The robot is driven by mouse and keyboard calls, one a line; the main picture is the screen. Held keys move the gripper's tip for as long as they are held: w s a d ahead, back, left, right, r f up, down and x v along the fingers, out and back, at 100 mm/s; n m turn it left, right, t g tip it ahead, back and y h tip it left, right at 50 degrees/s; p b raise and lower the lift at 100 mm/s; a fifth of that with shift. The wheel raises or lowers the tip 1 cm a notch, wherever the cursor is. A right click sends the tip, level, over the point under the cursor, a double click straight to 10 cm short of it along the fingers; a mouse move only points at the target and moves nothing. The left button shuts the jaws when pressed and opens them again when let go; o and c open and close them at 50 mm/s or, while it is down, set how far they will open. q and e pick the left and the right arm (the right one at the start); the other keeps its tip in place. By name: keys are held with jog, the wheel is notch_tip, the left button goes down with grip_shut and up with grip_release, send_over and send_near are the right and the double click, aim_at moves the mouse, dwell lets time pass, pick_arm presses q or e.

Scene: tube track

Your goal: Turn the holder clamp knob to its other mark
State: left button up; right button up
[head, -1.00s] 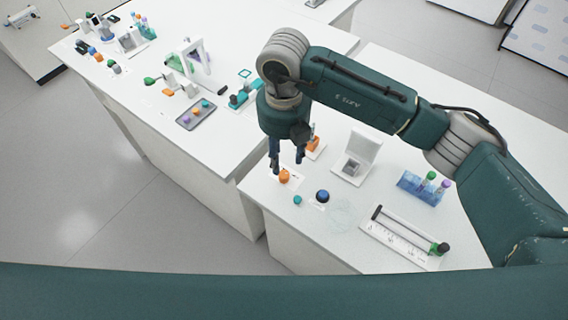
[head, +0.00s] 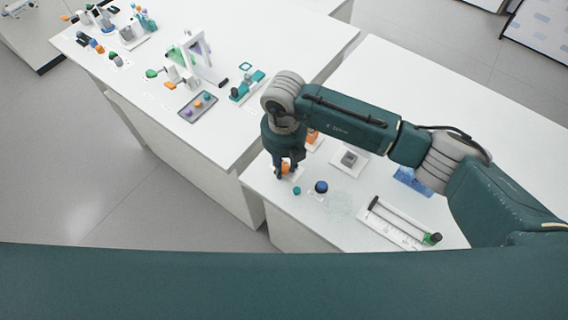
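An orange knob (head: 286,167) sits on a small white base near the left corner of the near bench; I take it to be the holder clamp knob. My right gripper (head: 286,173) points down over it, one dark finger on each side. I cannot tell whether the fingers touch the knob. Its mark and pointer are too small or hidden to read. My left gripper is not in view.
A small teal knob (head: 297,190) and a dark blue knob (head: 321,187) stand close by. A ruler-like slide (head: 401,227), a white box (head: 349,159) and a blue rack (head: 411,181) lie further right. A gap separates the far bench (head: 230,138).

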jog(key=shift+s, duration=0.1)
grip_shut()
jog(key=shift+b, duration=0.4)
jog(key=shift+f+n+b, duration=0.2)
jog(key=shift+n+b, duration=0.5)
jog(key=n+b, duration=0.5)
jog(key=b, duration=0.3)
jog(key=n+b, duration=0.5)
jog(key=b, duration=0.2)
jog(key=shift+d+f+n+b, duration=0.15)
jog(key=shift+d+n+b, duration=0.05)
jog(key=shift+n+b, duration=0.15)
jog(key=shift+r+n+b, duration=0.2)
jog(key=shift+n+b, duration=0.75)
jog(key=shift+b, duration=0.15)
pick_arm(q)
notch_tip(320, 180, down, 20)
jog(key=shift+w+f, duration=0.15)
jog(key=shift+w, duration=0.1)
pick_arm(e)
jog(key=shift+r, duration=0.1)
